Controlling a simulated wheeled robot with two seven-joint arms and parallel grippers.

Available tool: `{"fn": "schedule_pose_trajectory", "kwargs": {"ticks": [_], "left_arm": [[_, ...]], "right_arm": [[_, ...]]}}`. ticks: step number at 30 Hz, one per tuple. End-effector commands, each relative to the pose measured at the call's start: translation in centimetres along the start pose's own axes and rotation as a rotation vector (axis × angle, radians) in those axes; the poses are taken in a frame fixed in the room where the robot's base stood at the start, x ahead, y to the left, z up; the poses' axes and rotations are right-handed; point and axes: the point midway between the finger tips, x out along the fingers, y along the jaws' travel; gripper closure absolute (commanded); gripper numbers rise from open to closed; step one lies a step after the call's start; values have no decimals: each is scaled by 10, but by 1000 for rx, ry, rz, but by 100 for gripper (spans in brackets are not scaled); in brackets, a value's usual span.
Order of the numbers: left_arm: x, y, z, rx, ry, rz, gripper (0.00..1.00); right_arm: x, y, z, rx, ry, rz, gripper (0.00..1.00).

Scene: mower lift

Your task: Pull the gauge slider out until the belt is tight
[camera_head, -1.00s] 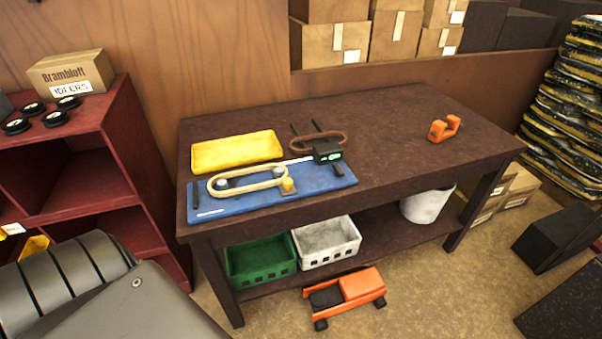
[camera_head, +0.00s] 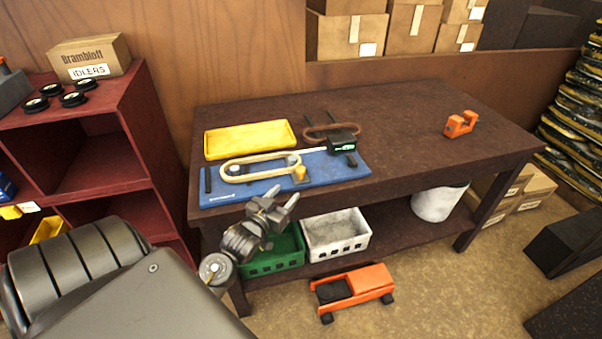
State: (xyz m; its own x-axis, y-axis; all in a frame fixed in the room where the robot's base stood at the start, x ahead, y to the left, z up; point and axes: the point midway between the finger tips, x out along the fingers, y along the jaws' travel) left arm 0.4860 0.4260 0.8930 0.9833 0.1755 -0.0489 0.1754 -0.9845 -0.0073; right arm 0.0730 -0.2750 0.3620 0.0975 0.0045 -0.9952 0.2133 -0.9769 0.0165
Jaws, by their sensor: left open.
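The belt gauge is a blue board (camera_head: 345,178) lying on the dark brown workbench. A tan belt loop (camera_head: 243,177) lies on the board around a pale round post at the left and by a yellow knob (camera_head: 300,173) at the right. A dark slider block with a small green display (camera_head: 343,141) sits at the board's back right, with a pale rod running left from it. I cannot tell how tight the belt is. My left gripper (camera_head: 284,208) is open and empty, in front of the bench's front edge, below and apart from the board. My right gripper is not in view.
A yellow tray (camera_head: 250,139) and a brown belt loop (camera_head: 333,132) lie behind the board. An orange tape dispenser (camera_head: 461,124) stands on the right of the bench. Green (camera_head: 273,257) and white (camera_head: 337,237) crates sit below. A red shelf (camera_head: 95,150) stands at left.

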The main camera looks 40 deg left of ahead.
Motion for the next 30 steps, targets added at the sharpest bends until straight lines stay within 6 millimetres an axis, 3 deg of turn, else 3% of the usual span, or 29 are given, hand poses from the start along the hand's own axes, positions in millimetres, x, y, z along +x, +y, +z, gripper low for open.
{"fn": "schedule_pose_trajectory", "kwargs": {"ticks": [4, 10, 24, 30], "left_arm": [[4, -6, -9, -7, 49, -2, 50], [13, -6, -11, -7, 52, -2, 50], [93, -7, -14, -7, 49, -3, 50], [110, -7, -14, -7, 50, -3, 50]], "right_arm": [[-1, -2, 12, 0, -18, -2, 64], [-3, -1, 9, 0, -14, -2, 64], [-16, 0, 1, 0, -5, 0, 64], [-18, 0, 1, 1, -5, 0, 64]]}}
